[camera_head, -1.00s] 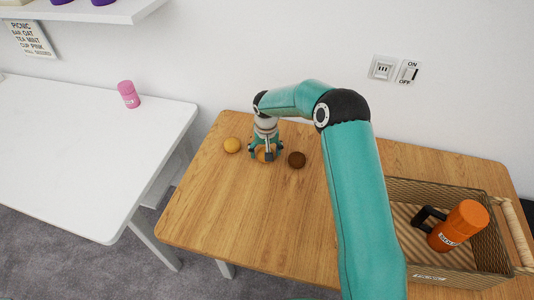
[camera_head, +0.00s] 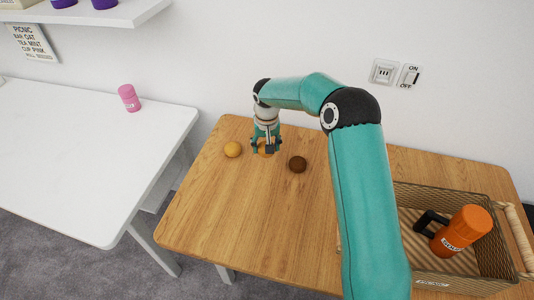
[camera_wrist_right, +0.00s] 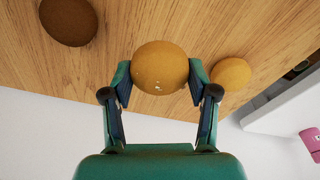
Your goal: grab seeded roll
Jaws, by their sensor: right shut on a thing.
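The seeded roll (camera_wrist_right: 160,72) is golden brown with a few pale specks, seen up close in the right wrist view. My right gripper (camera_wrist_right: 160,88) is shut on it, one finger on each side. In the head view the right gripper (camera_head: 266,148) points down over the wooden table, and the roll (camera_head: 264,147) shows partly between its fingers, seemingly just above the tabletop. A plain yellowish roll (camera_head: 232,149) lies to its left and a dark brown roll (camera_head: 297,164) to its right. My left gripper is not in view.
A wicker basket (camera_head: 448,282) with an orange flask (camera_head: 463,228) stands at the right of the wooden table (camera_head: 225,215). A white table (camera_head: 80,160) with a pink bottle (camera_head: 129,97) is at the left. The wooden table's front left is clear.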

